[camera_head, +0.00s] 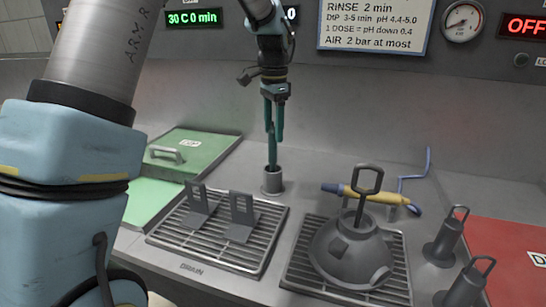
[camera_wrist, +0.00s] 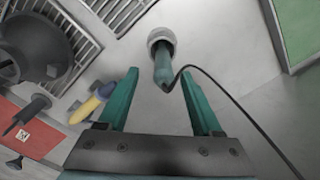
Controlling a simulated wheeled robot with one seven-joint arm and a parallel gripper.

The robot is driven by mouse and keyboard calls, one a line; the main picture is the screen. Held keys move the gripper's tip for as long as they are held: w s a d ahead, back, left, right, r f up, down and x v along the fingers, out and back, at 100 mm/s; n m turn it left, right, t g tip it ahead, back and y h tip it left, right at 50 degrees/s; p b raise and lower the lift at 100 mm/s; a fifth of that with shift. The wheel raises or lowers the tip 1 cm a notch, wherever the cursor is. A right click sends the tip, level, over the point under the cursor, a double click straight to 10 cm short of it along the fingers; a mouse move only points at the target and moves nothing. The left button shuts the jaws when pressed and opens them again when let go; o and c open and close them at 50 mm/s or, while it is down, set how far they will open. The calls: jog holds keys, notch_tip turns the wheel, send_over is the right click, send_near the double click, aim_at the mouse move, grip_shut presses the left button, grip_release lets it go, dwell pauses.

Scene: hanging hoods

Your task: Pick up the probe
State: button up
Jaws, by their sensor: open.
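The probe (camera_head: 272,152) is a slim teal rod standing upright in a small grey metal cup (camera_head: 272,181) on the counter. In the wrist view the probe (camera_wrist: 163,66) has a black cable from its top and its lower end is hidden in the cup (camera_wrist: 161,36). My gripper (camera_head: 274,130) points down above the cup, with its teal fingers around the level of the probe's top. In the wrist view my gripper (camera_wrist: 158,76) is open, and the probe shows between the fingertips. I cannot tell whether a finger touches it.
A drain rack (camera_head: 257,258) with two grey brackets stands in front of the cup. A grey hood-shaped part with a handle (camera_head: 345,250) sits on a second rack at right. A yellow-blue tool (camera_head: 372,195) lies behind it. A green lid (camera_head: 200,148) is at left.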

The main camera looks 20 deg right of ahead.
jog(key=p, duration=0.2)
send_over(273, 163)
jog(key=w, duration=0.1)
jog(key=shift+w+d+f, duration=0.1)
jog(key=shift+d+f, duration=0.05)
jog(key=shift+f, duration=2.5)
grip_shut()
